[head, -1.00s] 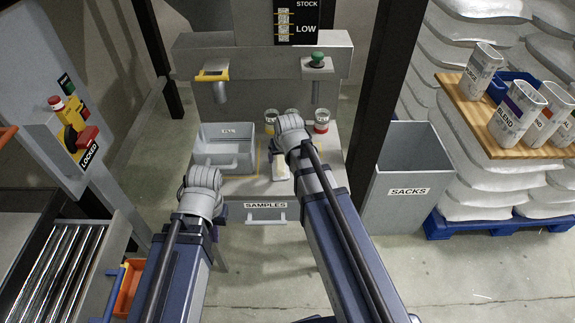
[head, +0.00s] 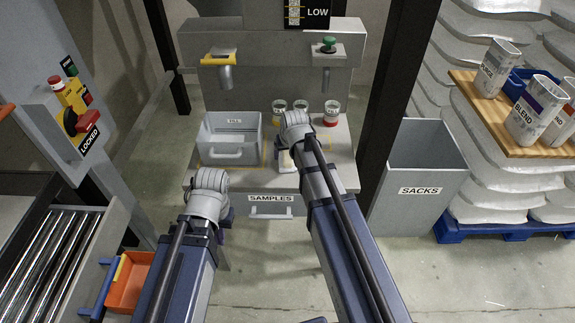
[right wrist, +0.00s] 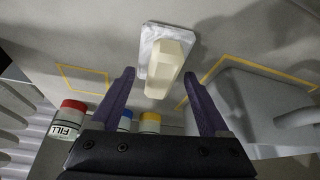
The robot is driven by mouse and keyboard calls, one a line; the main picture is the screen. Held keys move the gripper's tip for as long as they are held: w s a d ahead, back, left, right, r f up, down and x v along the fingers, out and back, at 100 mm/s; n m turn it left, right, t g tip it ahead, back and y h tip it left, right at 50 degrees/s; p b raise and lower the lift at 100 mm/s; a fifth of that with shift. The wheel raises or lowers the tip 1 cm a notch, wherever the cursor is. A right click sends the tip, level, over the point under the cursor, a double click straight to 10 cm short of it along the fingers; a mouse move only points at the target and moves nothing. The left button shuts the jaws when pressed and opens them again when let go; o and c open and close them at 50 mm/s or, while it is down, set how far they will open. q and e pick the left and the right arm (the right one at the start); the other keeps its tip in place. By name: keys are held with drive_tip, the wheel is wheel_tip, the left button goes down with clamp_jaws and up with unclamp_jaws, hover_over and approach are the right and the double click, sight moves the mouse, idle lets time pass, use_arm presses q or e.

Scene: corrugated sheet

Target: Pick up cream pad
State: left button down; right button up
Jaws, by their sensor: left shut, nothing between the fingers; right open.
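The cream pad (right wrist: 166,68) is a cream block on a pale, wrinkled-looking base on the grey bench. In the head view a small part of the cream pad (head: 286,161) shows beside my right wrist. My right gripper (right wrist: 159,74) is open, its two purple fingers on either side of the pad's near part in the picture. I cannot tell whether they touch it. In the head view my right wrist hides its fingers. My left gripper (head: 229,215) is shut and empty, low in front of the bench, mostly hidden by its own wrist.
A grey bin (head: 230,141) stands on the bench left of the pad. Several small jars, one a red-marked jar (head: 331,113), stand behind my right wrist. A SAMPLES drawer (head: 271,208) is below. A grey SACKS bin (head: 419,175) stands to the right.

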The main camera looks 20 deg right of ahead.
drive_tip(key=shift+w+f, duration=0.1)
drive_tip(key=shift+f, duration=0.1)
clamp_jaws()
idle(0.6)
